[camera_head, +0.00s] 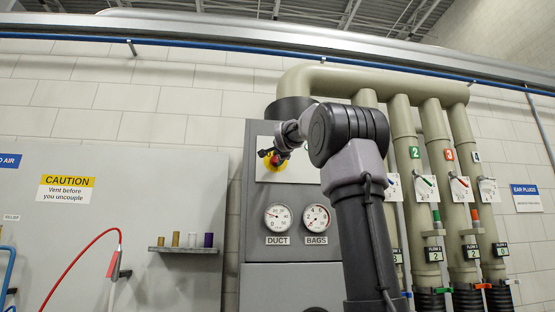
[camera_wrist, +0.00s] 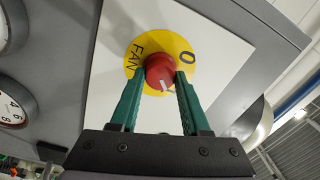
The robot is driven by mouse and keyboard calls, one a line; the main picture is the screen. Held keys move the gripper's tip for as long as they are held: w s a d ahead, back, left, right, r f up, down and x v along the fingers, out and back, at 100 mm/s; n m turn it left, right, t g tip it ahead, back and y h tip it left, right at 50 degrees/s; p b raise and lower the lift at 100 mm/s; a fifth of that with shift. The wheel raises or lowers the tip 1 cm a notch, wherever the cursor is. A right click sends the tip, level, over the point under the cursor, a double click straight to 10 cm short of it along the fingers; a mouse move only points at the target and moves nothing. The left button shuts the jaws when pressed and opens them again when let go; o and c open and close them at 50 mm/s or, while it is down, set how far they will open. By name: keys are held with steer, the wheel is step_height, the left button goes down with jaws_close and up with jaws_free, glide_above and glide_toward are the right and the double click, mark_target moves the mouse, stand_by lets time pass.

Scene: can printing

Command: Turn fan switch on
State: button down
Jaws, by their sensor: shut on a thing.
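The fan switch is a red knob (camera_wrist: 160,66) on a round yellow plate (camera_wrist: 133,58) marked FAN and 0. The plate is on a white panel (camera_wrist: 215,30). My gripper (camera_wrist: 160,80) has its two green fingers shut on the knob, one on each side. A pale mark on the knob shows between the fingers, toward their base. In the head view the yellow plate (camera_head: 283,158) shows behind my gripper (camera_head: 269,156), which reaches it from the right; the knob is mostly hidden there.
The grey cabinet (camera_head: 252,215) carries a DUCT gauge (camera_head: 278,217) and a BAGS gauge (camera_head: 316,218) below the switch. Beige pipes (camera_head: 404,150) with small numbered dials stand at the right. A small shelf (camera_head: 184,249) with several little cylinders is at the left.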

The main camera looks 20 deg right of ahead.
stand_by(0.5)
steer(key=shift+c, duration=1.8)
jaws_free()
steer(key=v, duration=1.1)
steer(key=shift+w, duration=0.1)
steer(key=s+a+f+n+g+y, duration=0.2)
steer(key=s+f, duration=0.6)
steer(key=f, duration=0.7)
steer(key=s+a+f+n+g+y, duration=0.2)
steer(key=s+a+f+n+g, duration=0.3)
steer(key=f, duration=1)
steer(key=s+a+f+n+g+y, duration=0.3)
steer(key=s+a+f+n, duration=0.3)
steer(key=s+f, duration=0.6)
step_height(320, 180, down, 4)
steer(key=shift+s+a, duration=0.35)
steer(key=shift+a, duration=0.75)
